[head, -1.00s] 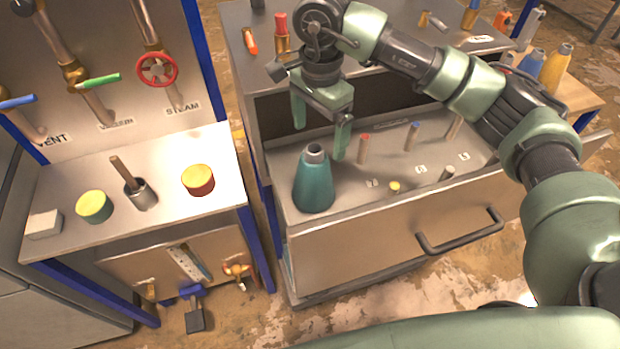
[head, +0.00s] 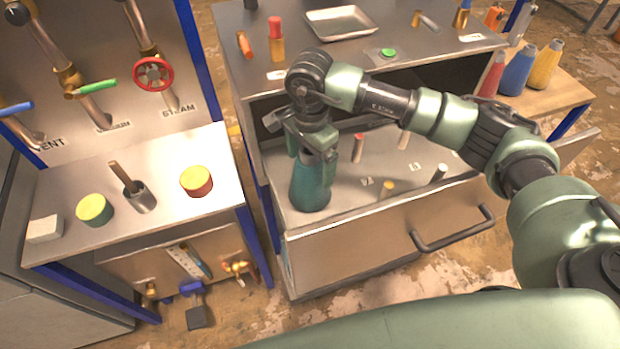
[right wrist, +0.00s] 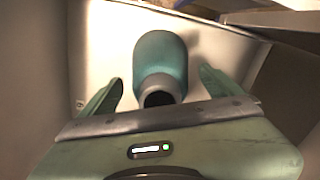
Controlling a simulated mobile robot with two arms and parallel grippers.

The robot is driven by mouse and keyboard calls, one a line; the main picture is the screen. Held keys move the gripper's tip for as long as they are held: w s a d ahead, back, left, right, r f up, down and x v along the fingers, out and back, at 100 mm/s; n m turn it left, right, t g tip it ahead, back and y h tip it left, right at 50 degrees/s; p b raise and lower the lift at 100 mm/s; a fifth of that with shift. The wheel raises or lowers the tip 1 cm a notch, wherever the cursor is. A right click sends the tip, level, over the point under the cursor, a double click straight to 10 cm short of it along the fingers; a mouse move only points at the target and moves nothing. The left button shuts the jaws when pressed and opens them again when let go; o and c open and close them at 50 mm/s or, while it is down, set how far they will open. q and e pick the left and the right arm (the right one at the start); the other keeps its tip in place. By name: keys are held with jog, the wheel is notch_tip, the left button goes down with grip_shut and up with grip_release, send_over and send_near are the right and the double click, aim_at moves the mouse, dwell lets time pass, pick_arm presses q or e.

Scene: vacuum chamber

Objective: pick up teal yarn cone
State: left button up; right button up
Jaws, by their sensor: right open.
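The teal yarn cone (head: 309,190) stands upright in the front left part of the open drawer (head: 345,215). Its top is hidden by my right gripper (head: 312,160) in the head view. In the right wrist view the cone (right wrist: 162,62) shows its narrow dark-holed top towards me, between the two green fingers of my right gripper (right wrist: 160,88). The fingers are open, one on each side, with a visible gap between each finger and the cone. My left gripper is not in view.
Several small pegs stand in the drawer right of the cone, including a red-topped one (head: 358,148). A metal tray (head: 340,22) lies on the cabinet top. Red, blue and yellow cones (head: 543,66) stand on a wooden table at right. A bench with a yellow-topped red tin (head: 197,181) is at left.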

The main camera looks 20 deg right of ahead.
jog(key=shift+r, duration=0.1)
grip_shut()
